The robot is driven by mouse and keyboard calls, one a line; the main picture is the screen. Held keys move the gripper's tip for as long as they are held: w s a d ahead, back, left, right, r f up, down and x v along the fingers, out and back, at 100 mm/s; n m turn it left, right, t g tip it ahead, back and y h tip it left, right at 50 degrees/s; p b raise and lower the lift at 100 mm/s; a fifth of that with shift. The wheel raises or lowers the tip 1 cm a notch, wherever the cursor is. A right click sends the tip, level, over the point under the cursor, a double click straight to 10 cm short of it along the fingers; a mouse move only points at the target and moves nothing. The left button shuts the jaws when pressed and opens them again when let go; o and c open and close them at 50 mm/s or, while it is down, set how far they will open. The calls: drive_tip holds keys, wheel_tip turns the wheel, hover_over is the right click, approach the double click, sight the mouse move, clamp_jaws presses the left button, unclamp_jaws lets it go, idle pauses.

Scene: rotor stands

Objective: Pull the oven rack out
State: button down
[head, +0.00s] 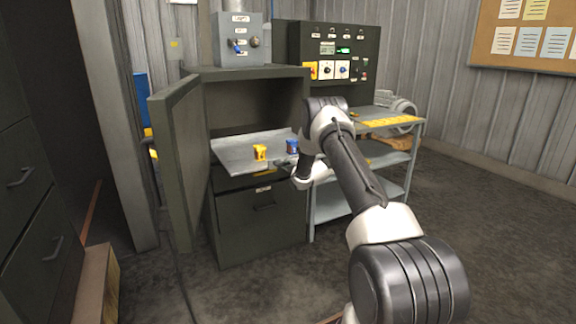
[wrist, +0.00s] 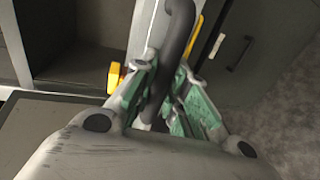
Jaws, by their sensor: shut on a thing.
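The oven (head: 250,74) is a dark cabinet with its door (head: 182,160) swung open to the left. The oven rack (head: 234,153) is a grey sheet at the bottom of the opening, and its front edge shows at the mouth of the oven. A yellow part (head: 260,152) and a blue part (head: 292,146) stand on it. My gripper (head: 284,164) is at the front right of the rack. In the wrist view my gripper (wrist: 166,92) is shut around a dark round bar (wrist: 180,28), which seems to be the rack's handle.
A drawer front (head: 262,218) lies below the rack. A grey shelf cart (head: 395,160) stands close on the right, with a control panel (head: 335,52) behind. A drawer cabinet (head: 25,180) stands at the far left. The floor (head: 480,225) at the right is clear.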

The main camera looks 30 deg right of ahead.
drive_tip(key=c, duration=1.7)
unclamp_jaws()
drive_tip(key=v, duration=1.2)
drive_tip(key=shift+f, duration=0.1)
